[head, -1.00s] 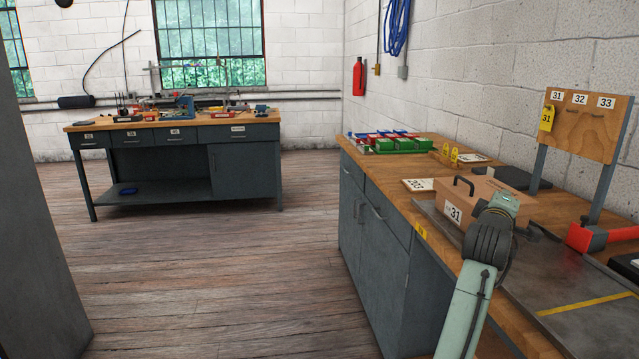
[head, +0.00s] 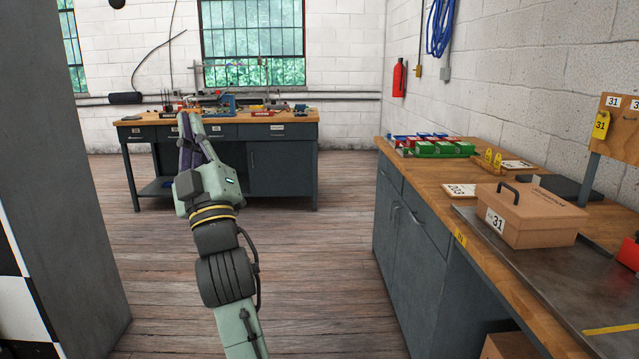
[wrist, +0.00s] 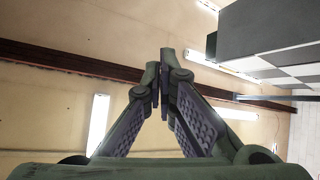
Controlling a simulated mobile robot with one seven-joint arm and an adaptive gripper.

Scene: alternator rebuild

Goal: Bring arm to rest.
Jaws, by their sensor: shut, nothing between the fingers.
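My gripper (head: 190,122) is raised in front of my body in the head view, left of the middle, pointing up over open floor. Its fingers are together and empty. In the wrist view the gripper (wrist: 159,75) shows its two fingertips close together, with the ceiling and its strip lights behind them. The gripper is well clear of the right workbench (head: 420,190) and touches nothing.
A brown case labelled 31 (head: 535,218) sits on the right workbench, with a tag board (head: 618,125) behind. A grey column (head: 95,180) stands close at left. A far workbench (head: 285,165) stands under the window. Wooden floor (head: 310,270) lies clear between.

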